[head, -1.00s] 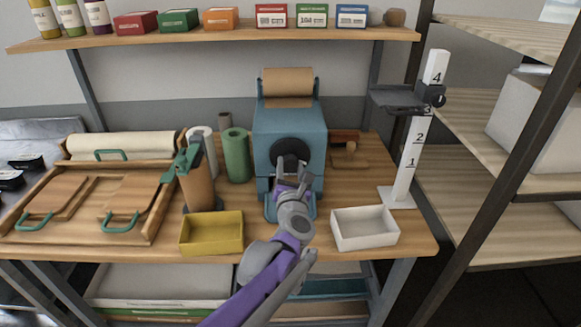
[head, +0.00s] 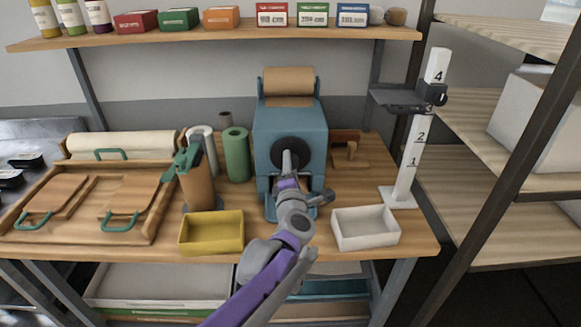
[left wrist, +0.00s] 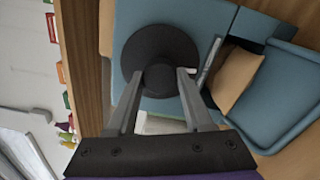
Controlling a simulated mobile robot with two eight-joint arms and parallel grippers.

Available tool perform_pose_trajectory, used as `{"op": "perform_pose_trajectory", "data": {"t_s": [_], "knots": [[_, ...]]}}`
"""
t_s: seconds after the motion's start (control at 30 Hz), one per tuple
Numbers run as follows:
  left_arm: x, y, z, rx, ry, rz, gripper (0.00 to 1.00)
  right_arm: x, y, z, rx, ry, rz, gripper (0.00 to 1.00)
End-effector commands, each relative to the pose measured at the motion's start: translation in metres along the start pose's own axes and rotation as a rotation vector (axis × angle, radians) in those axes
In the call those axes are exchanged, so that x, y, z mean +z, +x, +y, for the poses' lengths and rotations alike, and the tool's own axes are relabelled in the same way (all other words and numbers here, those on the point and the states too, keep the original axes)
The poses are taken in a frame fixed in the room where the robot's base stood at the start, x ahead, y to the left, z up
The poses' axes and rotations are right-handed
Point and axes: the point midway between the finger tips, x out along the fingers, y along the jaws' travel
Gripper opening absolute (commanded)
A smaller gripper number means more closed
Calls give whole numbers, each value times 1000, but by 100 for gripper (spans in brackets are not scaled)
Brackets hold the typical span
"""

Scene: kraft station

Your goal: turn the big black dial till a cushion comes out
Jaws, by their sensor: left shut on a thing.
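The big black dial (head: 304,153) is on the front of the blue machine (head: 262,135), which carries a brown paper roll (head: 288,80) on top. My left gripper (head: 287,160) is at the dial. In the left wrist view its two fingers (left wrist: 160,84) are on either side of the hub of the dial (left wrist: 138,50), shut on it. A brown paper piece (left wrist: 238,78) shows beside the blue tray (left wrist: 285,105) of the machine in the left wrist view. The arm hides that area in the head view. My right gripper is not in view.
A yellow bin (head: 212,233) stands left of my arm and a white bin (head: 365,228) right of it. A green roll (head: 236,155) and a brown dispenser (head: 196,185) stand left of the machine. A white numbered post (head: 408,160) stands at the right.

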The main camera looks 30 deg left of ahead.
Motion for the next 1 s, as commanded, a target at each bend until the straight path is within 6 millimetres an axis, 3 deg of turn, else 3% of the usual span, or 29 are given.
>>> {"op": "perform_pose_trajectory", "data": {"t_s": [0.5,1.0], "knots": [[0,0,0,-1,390,0,0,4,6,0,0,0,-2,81],[0,0,1,-1,495,0,0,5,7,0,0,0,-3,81]]}}
